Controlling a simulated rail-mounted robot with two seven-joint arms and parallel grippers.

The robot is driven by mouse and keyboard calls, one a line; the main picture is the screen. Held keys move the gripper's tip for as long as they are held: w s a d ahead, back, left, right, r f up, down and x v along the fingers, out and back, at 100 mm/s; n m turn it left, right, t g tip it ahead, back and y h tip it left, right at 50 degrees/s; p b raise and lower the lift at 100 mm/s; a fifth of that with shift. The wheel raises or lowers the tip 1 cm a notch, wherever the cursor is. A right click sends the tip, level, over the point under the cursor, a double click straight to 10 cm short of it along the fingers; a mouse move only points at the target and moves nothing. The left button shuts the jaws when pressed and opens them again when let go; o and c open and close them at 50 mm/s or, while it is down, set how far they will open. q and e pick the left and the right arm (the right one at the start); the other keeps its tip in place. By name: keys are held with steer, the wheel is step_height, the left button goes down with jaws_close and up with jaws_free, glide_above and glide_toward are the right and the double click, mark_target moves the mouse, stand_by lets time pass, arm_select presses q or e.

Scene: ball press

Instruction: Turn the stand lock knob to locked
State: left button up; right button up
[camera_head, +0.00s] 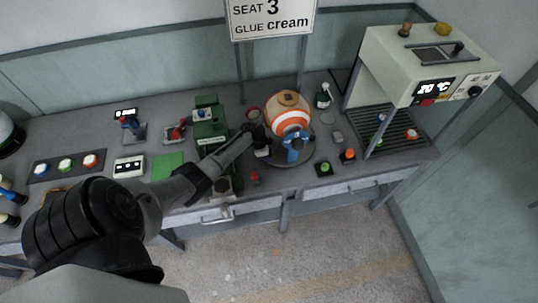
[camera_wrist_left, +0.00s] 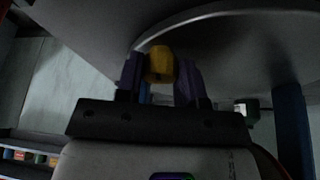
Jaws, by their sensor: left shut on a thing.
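The round stand (camera_head: 303,160) is a dark disc on the bench, with an orange and white ball (camera_head: 287,112) and a blue fitting (camera_head: 296,148) at its front. My left gripper (camera_head: 259,140) is at the stand's left edge in the head view. In the left wrist view, the gripper's two dark purple fingers (camera_wrist_left: 159,76) are shut on a yellow knob (camera_wrist_left: 158,62), beside the curved edge of a large grey surface. The wrist view is dark, and the knob's lock marking cannot be read. The knob is hidden in the head view. My right gripper is not in view.
A green machine (camera_head: 211,130) stands left of the stand. A green button (camera_head: 324,168) and an orange button (camera_head: 348,155) are to its right. A cream oven (camera_head: 405,70) stands at the far right. A spray bottle (camera_head: 323,97) is behind.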

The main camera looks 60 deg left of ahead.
arm_select(q)
steer(key=o, duration=0.9)
